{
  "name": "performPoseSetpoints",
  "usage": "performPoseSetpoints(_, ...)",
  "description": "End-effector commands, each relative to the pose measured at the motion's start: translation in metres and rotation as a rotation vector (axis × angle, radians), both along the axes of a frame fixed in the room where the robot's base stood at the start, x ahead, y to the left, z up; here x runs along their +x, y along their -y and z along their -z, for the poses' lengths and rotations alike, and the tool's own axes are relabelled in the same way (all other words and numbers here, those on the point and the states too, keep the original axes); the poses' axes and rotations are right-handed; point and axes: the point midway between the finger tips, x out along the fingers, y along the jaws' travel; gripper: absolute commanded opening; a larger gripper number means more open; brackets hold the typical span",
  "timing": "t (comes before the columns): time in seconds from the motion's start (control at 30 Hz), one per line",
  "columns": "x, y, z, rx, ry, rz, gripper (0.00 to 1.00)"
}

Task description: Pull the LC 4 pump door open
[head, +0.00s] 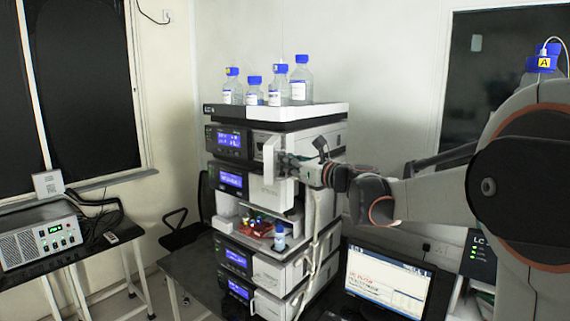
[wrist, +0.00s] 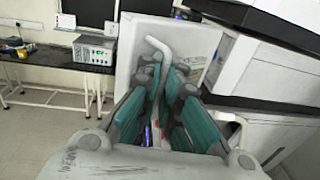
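The instrument column (head: 235,210) stands left of centre in the head view, with several stacked modules and blue-lit displays. A white door panel (head: 271,160) stands out from the front of an upper module; its label is too small to read. It also shows in the wrist view as a pale panel (wrist: 192,36), set at an angle to the column. A white bent handle (wrist: 157,43) runs down from that panel between the fingers. My gripper (wrist: 167,72) has its teal-padded fingers close on both sides of the handle. In the head view my gripper (head: 300,166) is at the panel's right side.
Several blue-capped bottles (head: 275,85) stand in the tray on top of the column. A small bottle (head: 280,238) stands in an open bay below. A monitor (head: 385,283) is close to the column's right. A grey box (head: 42,240) sits on the left table.

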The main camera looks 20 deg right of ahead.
Motion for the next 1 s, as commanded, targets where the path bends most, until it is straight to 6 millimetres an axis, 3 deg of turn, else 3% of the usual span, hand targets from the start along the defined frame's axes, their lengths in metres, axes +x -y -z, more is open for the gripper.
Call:
performPoseSetpoints(0.47, -0.004, 0.002, 0.000, 0.000, 0.000, 0.000, 0.14)
performPoseSetpoints(1.0, -0.090, 0.042, 0.001, 0.000, -0.001, 0.002, 0.14)
